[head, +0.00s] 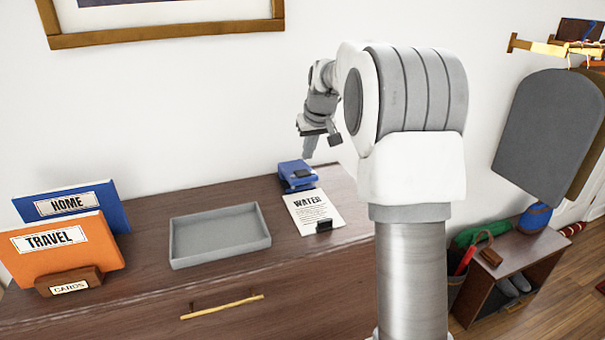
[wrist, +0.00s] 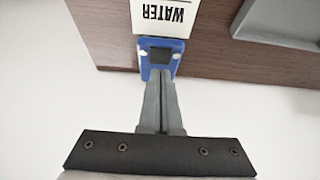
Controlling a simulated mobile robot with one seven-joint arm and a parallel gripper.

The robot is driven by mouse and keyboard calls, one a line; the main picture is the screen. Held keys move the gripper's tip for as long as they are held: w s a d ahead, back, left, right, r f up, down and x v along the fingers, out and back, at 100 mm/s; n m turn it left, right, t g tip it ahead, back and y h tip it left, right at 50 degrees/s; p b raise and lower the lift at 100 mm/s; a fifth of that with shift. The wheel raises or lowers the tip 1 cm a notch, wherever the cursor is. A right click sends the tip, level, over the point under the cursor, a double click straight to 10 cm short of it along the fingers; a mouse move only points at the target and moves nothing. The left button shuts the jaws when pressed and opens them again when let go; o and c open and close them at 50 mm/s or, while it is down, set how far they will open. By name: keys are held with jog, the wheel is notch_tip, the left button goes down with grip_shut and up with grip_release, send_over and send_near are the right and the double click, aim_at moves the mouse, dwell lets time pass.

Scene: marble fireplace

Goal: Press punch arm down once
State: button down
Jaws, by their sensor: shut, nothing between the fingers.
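The blue hole punch (head: 297,177) stands near the back of the dresser top, close to the wall. A white card reading WATER (head: 308,209) lies directly in front of it; whether the card is inside the punch slot I cannot tell. My gripper (head: 309,156) is shut and empty, pointing down just above the punch. In the wrist view the fingertips of my gripper (wrist: 159,82) are together and overlap the near edge of the blue punch (wrist: 158,53). Its dark pad shows just beyond them. I cannot tell whether they touch. The WATER card (wrist: 160,16) shows upside down.
A grey tray (head: 219,262) lies left of the card. A wooden holder (head: 87,283) with an orange TRAVEL folder (head: 70,244) and blue HOME folder (head: 112,207) stands at the left. The wall is close behind.

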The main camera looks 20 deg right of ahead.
aim_at(305, 176)
jog(key=shift+b+x, duration=1.05)
jog(key=shift+x, duration=2.15)
notch_tip(305, 176, down, 3)
jog(key=shift+r+b, duration=0.15)
jog(key=shift+b, duration=0.85)
jog(key=shift+r, duration=0.15)
jog(key=shift+s, duration=0.35)
jog(key=shift+s+r+b, duration=0.25)
jog(key=shift+s+b, duration=0.05)
jog(key=shift+s, duration=0.3)
jog(key=shift+s+r+b, duration=0.25)
jog(key=shift+s, duration=0.35)
